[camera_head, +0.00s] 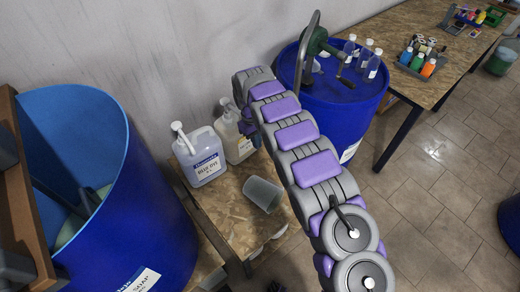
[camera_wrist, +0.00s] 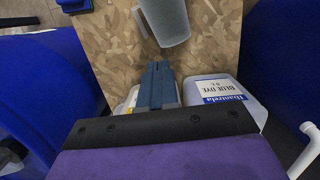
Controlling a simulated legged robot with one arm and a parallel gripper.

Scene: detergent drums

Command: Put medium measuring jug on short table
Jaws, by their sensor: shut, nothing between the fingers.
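A translucent grey measuring jug (camera_head: 262,194) is on the low wood-chip table (camera_head: 222,212), near its right edge. I cannot tell whether it stands or lies. In the wrist view the jug (camera_wrist: 165,20) shows at the top, just beyond my fingertips, with a gap between. My gripper (camera_wrist: 157,68) is shut and empty above the table top. In the head view my arm reaches over the table and its links hide most of the gripper.
A white jug labelled blue dye (camera_head: 202,157) and a yellowish bottle (camera_head: 234,138) stand at the table's back. A large open blue drum (camera_head: 130,200) is at left. A closed blue drum (camera_head: 345,103) with bottles and a hand pump stands behind.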

